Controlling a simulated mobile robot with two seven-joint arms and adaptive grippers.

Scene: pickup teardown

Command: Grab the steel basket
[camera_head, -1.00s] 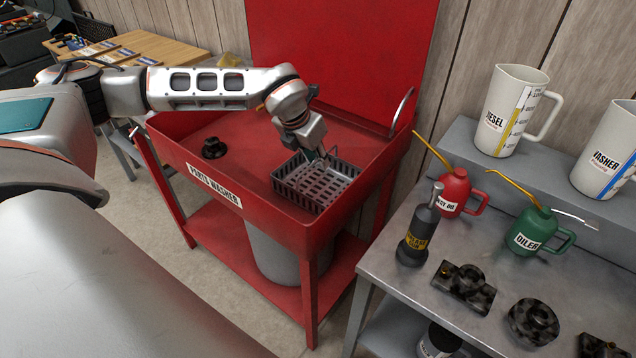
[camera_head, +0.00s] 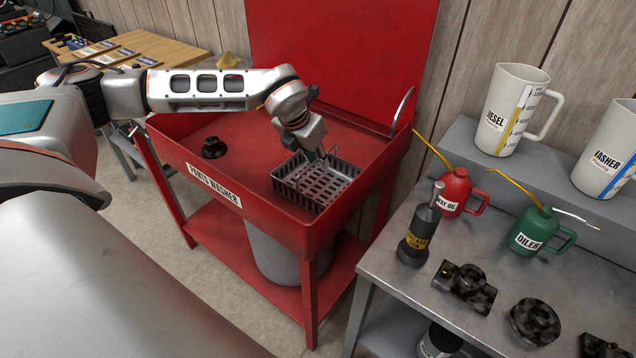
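The steel basket (camera_head: 312,187) is a dark grey slotted tray with low walls. It sits in the red parts washer's basin (camera_head: 240,180), near the front right corner. My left gripper (camera_head: 322,156) points down at the far side of the basket, at or just above its rim. A thin handle-like wire shows by the fingertips. The fingers are small and partly hidden by the gripper body, so I cannot tell whether they are open or touch the basket. My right gripper is not in view.
A black round part (camera_head: 213,148) lies in the basin at left. A curved metal spout (camera_head: 402,108) rises at the basin's right edge. The grey bench (camera_head: 400,285) at right holds oil cans, greasy parts and a dark bottle (camera_head: 420,232). White jugs (camera_head: 511,108) stand on its shelf.

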